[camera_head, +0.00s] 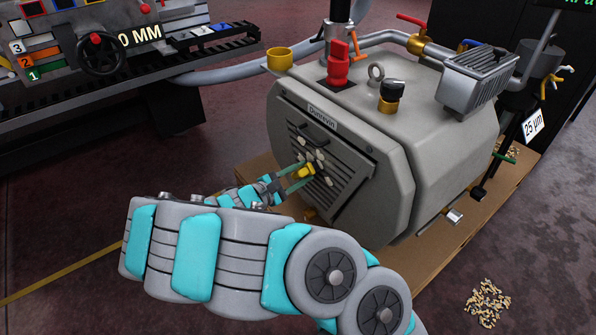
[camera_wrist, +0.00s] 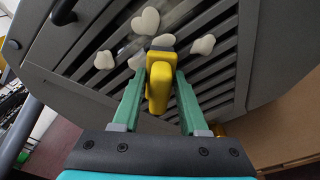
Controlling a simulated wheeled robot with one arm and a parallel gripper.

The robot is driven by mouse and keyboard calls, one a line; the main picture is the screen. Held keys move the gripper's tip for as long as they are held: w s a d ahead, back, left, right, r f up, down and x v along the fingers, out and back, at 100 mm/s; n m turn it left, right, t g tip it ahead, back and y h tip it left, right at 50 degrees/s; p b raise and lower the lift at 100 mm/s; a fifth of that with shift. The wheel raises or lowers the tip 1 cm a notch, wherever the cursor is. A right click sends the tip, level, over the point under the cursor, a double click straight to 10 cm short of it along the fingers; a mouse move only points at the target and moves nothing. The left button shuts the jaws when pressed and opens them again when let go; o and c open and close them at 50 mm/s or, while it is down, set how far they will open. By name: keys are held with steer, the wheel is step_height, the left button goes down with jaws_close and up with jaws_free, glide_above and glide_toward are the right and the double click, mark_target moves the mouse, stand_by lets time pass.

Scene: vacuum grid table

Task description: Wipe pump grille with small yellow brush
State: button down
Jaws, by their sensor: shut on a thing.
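The pump (camera_head: 410,130) is a big grey housing on a wooden base, with a slatted grille (camera_head: 345,190) on its front face. The grille fills the upper part of the wrist view (camera_wrist: 215,75). Several pale flakes (camera_wrist: 145,21) sit on the slats, around the brush. My gripper (camera_head: 297,180) is at the grille, shut on the small yellow brush (camera_wrist: 159,85). The brush's far end is at the slats among the flakes; its bristles are mostly hidden, and I cannot tell whether they touch. In the head view the brush (camera_head: 306,172) shows only as a small yellow patch.
A dark handle (camera_head: 316,138) sticks out above the grille, under the nameplate. A machine with a black handwheel (camera_head: 101,53) stands at the left. The wooden base (camera_head: 445,235) extends right of the pump. Chips (camera_head: 487,302) lie on the floor at the lower right.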

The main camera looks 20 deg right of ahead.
steer(key=shift+s+d, duration=0.2)
steer(key=shift+s, duration=0.35)
steer(key=shift+s+d, duration=0.2)
steer(key=shift+s, duration=0.3)
steer(key=shift+s+d+b, duration=0.15)
steer(key=shift+s+d, duration=0.35)
steer(key=shift+s, duration=0.5)
steer(key=shift+s+d+b, duration=0.15)
steer(key=shift+s+d, duration=0.3)
steer(key=shift+s, duration=0.5)
steer(key=shift+s+d+b, duration=0.15)
steer(key=shift+s+d, duration=0.35)
steer(key=shift+s, duration=0.5)
steer(key=shift+r+p, duration=0.55)
steer(key=shift+r, duration=0.3)
steer(key=shift+w+a+f, duration=0.1)
steer(key=shift+w+a, duration=0.35)
steer(key=shift+w, duration=0.35)
steer(key=shift+w+a+f, duration=0.1)
steer(key=shift+w+a, duration=0.3)
steer(key=shift+w, duration=0.35)
steer(key=shift+w+a+p, duration=0.15)
steer(key=shift+w+a, duration=0.1)
steer(key=shift+w, duration=0.6)
steer(key=shift+w+a+p, duration=0.15)
steer(key=shift+w+a, duration=0.1)
steer(key=shift+w, duration=0.55)
steer(key=shift+w+a, duration=0.1)
steer(key=shift+w, duration=0.05)
